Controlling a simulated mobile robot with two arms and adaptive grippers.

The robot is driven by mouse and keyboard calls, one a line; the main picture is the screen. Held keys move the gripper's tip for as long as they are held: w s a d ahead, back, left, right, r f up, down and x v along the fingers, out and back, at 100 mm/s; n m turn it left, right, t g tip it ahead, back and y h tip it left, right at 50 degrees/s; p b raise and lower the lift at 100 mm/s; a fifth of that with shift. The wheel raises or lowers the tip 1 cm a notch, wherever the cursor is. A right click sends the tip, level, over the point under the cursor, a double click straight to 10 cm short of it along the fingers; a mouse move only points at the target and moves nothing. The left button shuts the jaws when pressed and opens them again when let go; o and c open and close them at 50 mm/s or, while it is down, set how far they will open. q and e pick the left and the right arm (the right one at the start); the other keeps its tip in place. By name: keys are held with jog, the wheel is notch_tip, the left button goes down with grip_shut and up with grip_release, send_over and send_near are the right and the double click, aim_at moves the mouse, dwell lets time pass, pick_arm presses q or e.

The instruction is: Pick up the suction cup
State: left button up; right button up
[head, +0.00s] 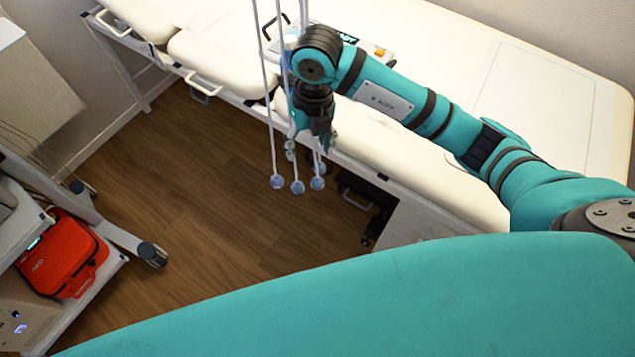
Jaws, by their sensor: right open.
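Several small bluish suction cups hang at the lower ends of pale cables in the head view. The left one (277,181), the middle one (298,187) and the right one (317,183) hang close together over the floor. Another cup seems to show just above the right one, partly hidden. My right gripper (311,146) points down just above the cups, with its fingers apart. It is open, and I see nothing held between its fingers. The cables pass beside it. My left gripper is not in view.
A cream treatment bed (420,160) runs behind my right arm. A device with a lit display (345,38) lies on it. A cart (106,232) with a red AED bag (62,255) stands at the left. The wooden floor (190,210) between them is clear.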

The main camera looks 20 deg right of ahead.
jog(key=d+h, duration=0.1)
jog(key=d, duration=0.1)
send_over(318, 180)
notch_tip(318, 180, down, 11)
jog(key=shift+s+a+r, duration=0.1)
jog(key=shift+a, duration=0.05)
jog(key=shift+f, duration=3.1)
jog(key=c, duration=1.1)
jog(key=shift+r, duration=0.1)
